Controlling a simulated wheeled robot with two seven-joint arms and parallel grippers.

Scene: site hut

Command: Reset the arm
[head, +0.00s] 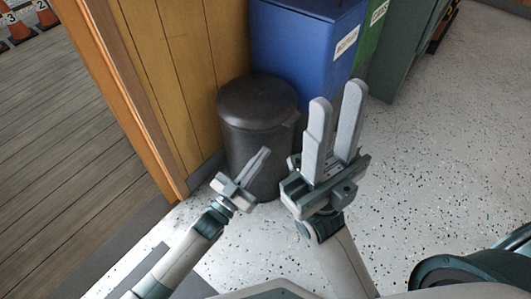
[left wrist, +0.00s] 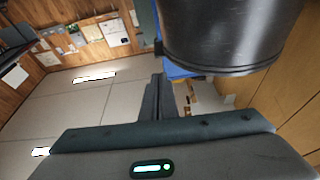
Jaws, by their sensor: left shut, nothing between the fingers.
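My left gripper (head: 265,151) is at the end of the arm on the left in the head view. Its fingers are shut together with nothing between them, and they appear in front of the dark bin (head: 258,105). The closed fingers also show in the left wrist view (left wrist: 158,92). My right gripper (head: 337,94) is larger in the head view, to the right of the left one. Its two pale fingers point up the picture with a gap between them, and they are empty.
A blue bin (head: 300,45) and a green bin (head: 371,38) stand behind the dark bin, beside a wooden wall (head: 175,70). Speckled floor (head: 455,140) is clear on the right.

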